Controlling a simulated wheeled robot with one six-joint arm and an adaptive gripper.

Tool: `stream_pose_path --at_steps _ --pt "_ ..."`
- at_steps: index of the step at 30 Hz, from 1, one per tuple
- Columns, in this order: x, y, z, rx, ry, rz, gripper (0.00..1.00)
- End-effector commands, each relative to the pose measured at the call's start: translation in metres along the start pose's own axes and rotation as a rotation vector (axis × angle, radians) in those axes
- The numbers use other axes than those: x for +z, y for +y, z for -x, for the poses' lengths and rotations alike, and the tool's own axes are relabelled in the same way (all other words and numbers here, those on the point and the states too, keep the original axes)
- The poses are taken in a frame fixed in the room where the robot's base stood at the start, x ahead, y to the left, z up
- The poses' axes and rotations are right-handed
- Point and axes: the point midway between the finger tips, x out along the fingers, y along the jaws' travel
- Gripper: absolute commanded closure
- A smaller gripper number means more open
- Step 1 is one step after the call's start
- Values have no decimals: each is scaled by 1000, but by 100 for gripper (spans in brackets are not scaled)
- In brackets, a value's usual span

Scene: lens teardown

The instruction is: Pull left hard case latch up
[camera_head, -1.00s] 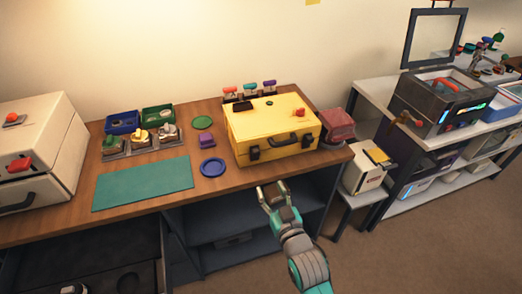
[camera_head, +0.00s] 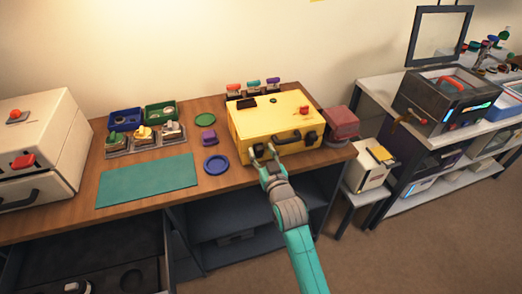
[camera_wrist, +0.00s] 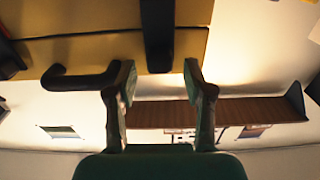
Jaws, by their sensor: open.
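The yellow hard case (camera_head: 240,118) stands shut on the wooden bench, its front facing me. Its black left latch (camera_wrist: 158,35) shows in the wrist view as a dark strip on the yellow front, in line with the gap between my fingers. In the head view my gripper (camera_head: 264,153) is at the case's left front and largely hides that latch. My gripper (camera_wrist: 156,92) is open with nothing held. Whether a fingertip touches the latch, I cannot tell. The black right latch (camera_head: 311,138) is in plain view.
The case's black carry handle (camera_wrist: 85,79) lies close beside one finger in the wrist view. A blue dish (camera_head: 216,165), a purple block (camera_head: 208,138) and a green mat (camera_head: 148,180) lie left of the case. A red box (camera_head: 341,122) stands at its right.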

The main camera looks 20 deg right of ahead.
Motion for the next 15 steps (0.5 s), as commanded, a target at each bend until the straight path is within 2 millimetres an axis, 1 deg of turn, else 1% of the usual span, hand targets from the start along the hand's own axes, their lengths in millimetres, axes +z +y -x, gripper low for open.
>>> stream_pose_path --at_steps 1,6,14,15 --pt "-1 0 -5 0 1 0 48" --pt "0 0 -11 0 0 0 48" --pt "0 0 -12 0 0 0 48" --pt "0 0 -12 0 0 0 58"
